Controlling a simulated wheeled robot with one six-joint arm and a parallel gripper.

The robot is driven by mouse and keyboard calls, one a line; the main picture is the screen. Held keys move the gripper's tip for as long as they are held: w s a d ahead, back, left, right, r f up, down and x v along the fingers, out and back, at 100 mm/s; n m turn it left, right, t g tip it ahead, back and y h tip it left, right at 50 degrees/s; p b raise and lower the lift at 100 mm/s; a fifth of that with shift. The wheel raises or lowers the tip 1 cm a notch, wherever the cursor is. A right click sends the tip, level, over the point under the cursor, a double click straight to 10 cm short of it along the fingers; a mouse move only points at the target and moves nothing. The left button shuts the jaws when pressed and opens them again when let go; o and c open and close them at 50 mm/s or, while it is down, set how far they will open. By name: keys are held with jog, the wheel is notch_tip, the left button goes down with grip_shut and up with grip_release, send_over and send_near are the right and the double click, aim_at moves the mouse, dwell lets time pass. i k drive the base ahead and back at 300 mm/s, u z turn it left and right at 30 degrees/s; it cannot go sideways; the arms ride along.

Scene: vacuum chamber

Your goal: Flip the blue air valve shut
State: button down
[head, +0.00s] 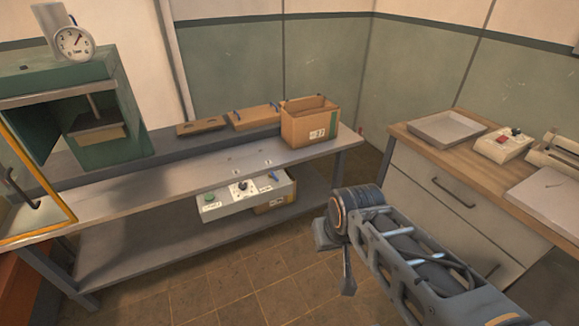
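A green vacuum chamber (112,135) stands at the left end of the grey bench. A round white dial gauge (75,43) sits on its top, beside a pale upright pipe. My gripper (336,262) hangs at the end of my arm at the lower right, in front of the bench and far from the chamber. It is seen from the side, and whether its fingers are apart is unclear. Nothing shows in it.
The chamber's yellow-edged door (72,190) stands open at the left. The grey bench (200,178) bears a cardboard box (310,125) and brown trays. A control box (245,196) hangs under its front edge. A wooden counter (405,130) stands right. Tiled floor between is clear.

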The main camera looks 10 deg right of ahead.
aim_at(270, 175)
jog(key=i, duration=0.8)
jog(key=u, duration=0.9)
jog(key=i, duration=0.7)
jog(key=u, duration=0.8)
